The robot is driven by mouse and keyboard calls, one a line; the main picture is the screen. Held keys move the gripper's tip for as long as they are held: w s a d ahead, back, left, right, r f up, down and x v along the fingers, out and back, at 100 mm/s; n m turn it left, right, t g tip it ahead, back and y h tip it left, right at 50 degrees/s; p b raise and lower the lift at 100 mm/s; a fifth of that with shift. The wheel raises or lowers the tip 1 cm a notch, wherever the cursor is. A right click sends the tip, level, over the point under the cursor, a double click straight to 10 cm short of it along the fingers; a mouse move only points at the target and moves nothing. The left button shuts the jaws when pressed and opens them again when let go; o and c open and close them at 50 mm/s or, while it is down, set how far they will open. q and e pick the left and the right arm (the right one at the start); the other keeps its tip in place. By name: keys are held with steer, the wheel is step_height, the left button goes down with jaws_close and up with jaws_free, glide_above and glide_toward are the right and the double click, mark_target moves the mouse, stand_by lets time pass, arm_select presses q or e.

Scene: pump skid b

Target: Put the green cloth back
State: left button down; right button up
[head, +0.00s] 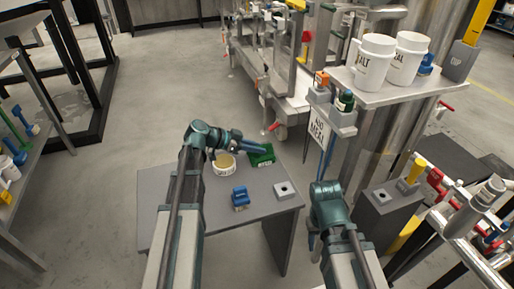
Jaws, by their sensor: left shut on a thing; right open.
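The green cloth (261,155), with pale lettering at its front, is at the far right corner of the small grey table (268,201). My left gripper (262,147) reaches over the table from the left and is shut on it at its upper edge. I cannot tell whether the cloth rests on the table or is just above it. My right gripper (327,153) is open and empty, right of the table and below a grey bracket.
On the table are a round tub (224,165), a blue block-like item (240,197) and a grey socket block (284,190). The bracket holds a green-capped bottle (344,101) and an orange item (321,79). White canisters (375,62) stand on a shelf behind.

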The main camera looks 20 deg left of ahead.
arm_select(q)
steer(key=shift+f, duration=0.1)
steer(key=c, duration=0.7)
jaws_free()
steer(key=p+v, duration=0.6)
steer(key=v, duration=0.6)
steer(key=shift+a+r, duration=0.2)
steer(key=shift+r, duration=0.15)
steer(key=shift+s+a+r+p, duration=0.2)
steer(key=shift+s+a+p, duration=0.2)
steer(key=shift+a+p, duration=0.05)
